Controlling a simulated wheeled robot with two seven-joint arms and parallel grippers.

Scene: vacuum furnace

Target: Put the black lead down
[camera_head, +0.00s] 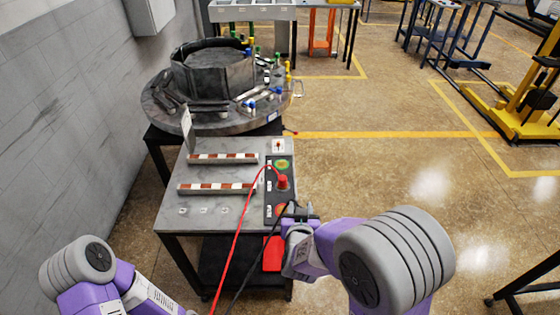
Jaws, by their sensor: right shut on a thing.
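My right gripper (296,210) is shut on the black lead (252,270), at the right edge of the grey bench top near the black panel. The black lead runs from the jaws down to the lower left, past the bench's front edge. Its gripped end is small and partly hidden by the jaws. My left arm shows at the bottom left, but its gripper is out of view.
The bench (215,220) carries a black panel (269,200) with a red knob (283,182) and two striped bars (222,158). A red lead (238,232) runs from the panel over the front edge. A round table (170,118) stands behind. Floor on the right is open.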

